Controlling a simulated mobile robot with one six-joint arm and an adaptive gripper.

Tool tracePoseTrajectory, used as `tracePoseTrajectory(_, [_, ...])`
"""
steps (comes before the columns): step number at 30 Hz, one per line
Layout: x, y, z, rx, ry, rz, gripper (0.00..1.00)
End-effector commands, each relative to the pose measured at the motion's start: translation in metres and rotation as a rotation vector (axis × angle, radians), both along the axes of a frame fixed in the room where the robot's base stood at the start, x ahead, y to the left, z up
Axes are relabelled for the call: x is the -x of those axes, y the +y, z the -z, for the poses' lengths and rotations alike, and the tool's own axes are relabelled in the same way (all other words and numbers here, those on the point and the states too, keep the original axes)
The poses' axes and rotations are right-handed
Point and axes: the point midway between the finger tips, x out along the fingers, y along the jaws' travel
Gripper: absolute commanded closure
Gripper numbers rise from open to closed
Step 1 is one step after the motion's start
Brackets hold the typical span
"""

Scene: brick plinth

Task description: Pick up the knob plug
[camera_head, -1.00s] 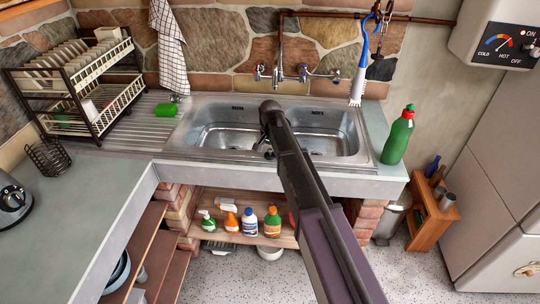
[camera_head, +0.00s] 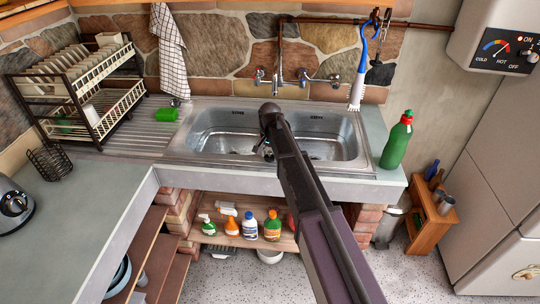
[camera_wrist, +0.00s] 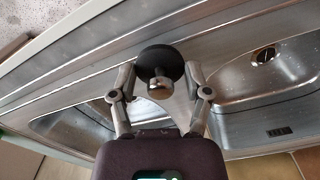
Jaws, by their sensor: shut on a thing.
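The knob plug (camera_wrist: 161,58), a black round disc with a shiny metal knob, is between the fingers of my gripper (camera_wrist: 159,82) in the wrist view. The fingers are shut on it, one on each side. It is over the divider area of the steel double sink (camera_head: 372,160). In the head view my arm covers most of the gripper, and the plug cannot be made out clearly there. A round metal drain fitting (camera_wrist: 264,54) shows in the basin on the right of the wrist view.
Taps (camera_head: 305,74) stand behind the sink. A green bottle (camera_head: 397,141) is on the right counter. A brush (camera_head: 358,85) hangs above. A green sponge (camera_head: 167,114) and a dish rack (camera_head: 92,112) are on the left. The left counter (camera_head: 88,200) has free room.

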Motion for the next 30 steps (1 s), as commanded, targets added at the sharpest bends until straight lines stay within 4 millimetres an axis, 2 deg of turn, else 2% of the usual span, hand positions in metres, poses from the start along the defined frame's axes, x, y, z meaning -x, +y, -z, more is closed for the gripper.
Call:
tracePoseTrajectory(1, [0.000,0.000,-0.008,0.000,0.000,0.000,0.81])
tracePoseTrajectory(7, [0.000,0.000,-0.026,0.000,0.000,0.000,0.81])
tracePoseTrajectory(21, [0.105,-0.034,-0.032,0.000,0.000,-0.001,0.81])
tracePoseTrajectory(30, [0.143,-0.047,-0.036,0.000,0.000,-0.001,0.81])
